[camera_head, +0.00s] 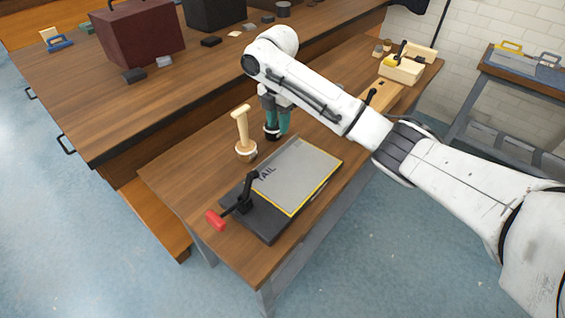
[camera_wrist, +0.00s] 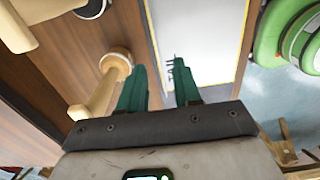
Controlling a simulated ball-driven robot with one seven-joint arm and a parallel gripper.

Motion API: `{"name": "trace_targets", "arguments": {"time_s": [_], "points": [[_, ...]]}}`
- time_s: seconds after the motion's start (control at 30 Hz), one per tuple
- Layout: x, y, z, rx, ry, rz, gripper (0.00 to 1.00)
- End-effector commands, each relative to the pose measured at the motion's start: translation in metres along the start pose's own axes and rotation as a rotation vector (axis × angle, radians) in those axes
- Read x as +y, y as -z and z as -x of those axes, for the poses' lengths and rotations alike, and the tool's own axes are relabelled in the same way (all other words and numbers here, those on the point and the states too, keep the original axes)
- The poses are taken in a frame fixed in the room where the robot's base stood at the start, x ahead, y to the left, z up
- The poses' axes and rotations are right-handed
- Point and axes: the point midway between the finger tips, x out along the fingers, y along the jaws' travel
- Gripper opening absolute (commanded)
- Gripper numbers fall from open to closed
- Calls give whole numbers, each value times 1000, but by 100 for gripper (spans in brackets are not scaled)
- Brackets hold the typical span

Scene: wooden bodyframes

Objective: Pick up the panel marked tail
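The panel marked TAIL (camera_head: 305,172) is a flat grey sheet with a yellow edge. It lies on a dark base with a clamp, on the wooden table. In the wrist view the pale panel (camera_wrist: 205,30) shows beyond the fingers, with dark lettering partly behind the right finger. My gripper (camera_head: 277,132) is over the table by the panel's far left corner. Its two teal fingers (camera_wrist: 160,66) are spread apart with nothing between them. I cannot tell the exact height of the fingertips over the table.
A wooden-handled tool (camera_head: 242,130) stands upright close left of my gripper. A wooden box (camera_head: 402,70) sits at the table's far end. A long bench (camera_head: 100,110) with cases runs behind.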

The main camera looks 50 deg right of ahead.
Motion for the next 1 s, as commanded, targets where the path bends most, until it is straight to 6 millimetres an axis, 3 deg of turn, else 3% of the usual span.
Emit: {"name": "trace_targets", "arguments": {"time_s": [0.3, 0.57, 0.8, 1.0], "points": [[0, 0, -44, 1, 4, 0, 33], [2, 1, -62, 0, 3, 0, 33], [7, 2, -96, 0, 3, -1, 33], [7, 2, -107, 0, 1, 0, 33]]}}
